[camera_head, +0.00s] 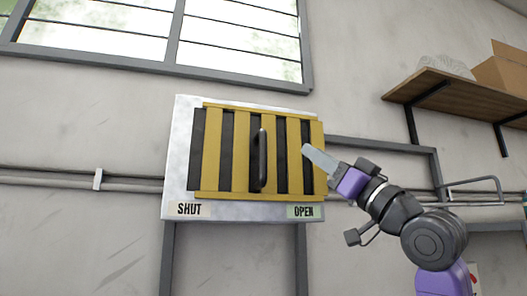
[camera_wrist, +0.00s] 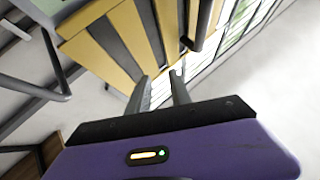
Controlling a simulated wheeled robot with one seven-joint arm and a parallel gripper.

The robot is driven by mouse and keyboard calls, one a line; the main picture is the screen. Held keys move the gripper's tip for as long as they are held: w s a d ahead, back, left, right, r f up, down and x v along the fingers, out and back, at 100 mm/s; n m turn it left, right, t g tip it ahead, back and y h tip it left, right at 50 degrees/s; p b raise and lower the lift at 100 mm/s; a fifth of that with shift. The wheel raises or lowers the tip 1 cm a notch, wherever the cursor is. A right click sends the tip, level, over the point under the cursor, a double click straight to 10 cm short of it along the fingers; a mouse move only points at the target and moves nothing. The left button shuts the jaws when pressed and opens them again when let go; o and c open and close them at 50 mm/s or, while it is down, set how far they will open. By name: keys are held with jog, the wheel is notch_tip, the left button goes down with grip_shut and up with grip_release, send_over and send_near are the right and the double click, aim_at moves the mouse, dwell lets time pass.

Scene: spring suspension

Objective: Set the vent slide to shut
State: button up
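The vent slide (camera_head: 242,150) is a panel of yellow bars on a pale metal wall plate (camera_head: 180,140). Dark gaps show between the bars, and the slide sits toward the plate's right edge, the OPEN side. A SHUT label (camera_head: 188,209) is at lower left and an OPEN label (camera_head: 303,211) at lower right. A dark upright handle (camera_head: 262,160) stands on the slide; it also shows in the wrist view (camera_wrist: 203,22). My gripper (camera_head: 307,152) is right of the handle, apart from it. In the wrist view my gripper (camera_wrist: 160,76) has its fingers apart, with nothing between them.
A window (camera_head: 240,35) is above the vent. A wooden shelf (camera_head: 450,92) with a cardboard box (camera_head: 503,70) is at upper right. Pipes (camera_head: 80,180) run along the wall on both sides. The wall left of the plate is otherwise mostly clear.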

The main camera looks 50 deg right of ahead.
aim_at(266, 155)
jog(key=s+a+r+n+g+y+p, duration=0.1)
jog(key=a+r+n+g+y, duration=0.2)
jog(key=a+r, duration=0.45)
notch_tip(266, 155, down, 7)
jog(key=w+m+g, duration=0.2)
jog(key=g, duration=0.3)
jog(key=shift+h, duration=0.4)
jog(key=w+p, duration=0.1)
jog(key=w, duration=0.3)
jog(key=w+p, duration=0.2)
jog(key=w, duration=0.2)
jog(key=shift+d+f, duration=0.15)
jog(key=shift+d, duration=0.05)
jog(key=shift+c, duration=0.3)
jog(key=shift+s, duration=0.1)
grip_shut()
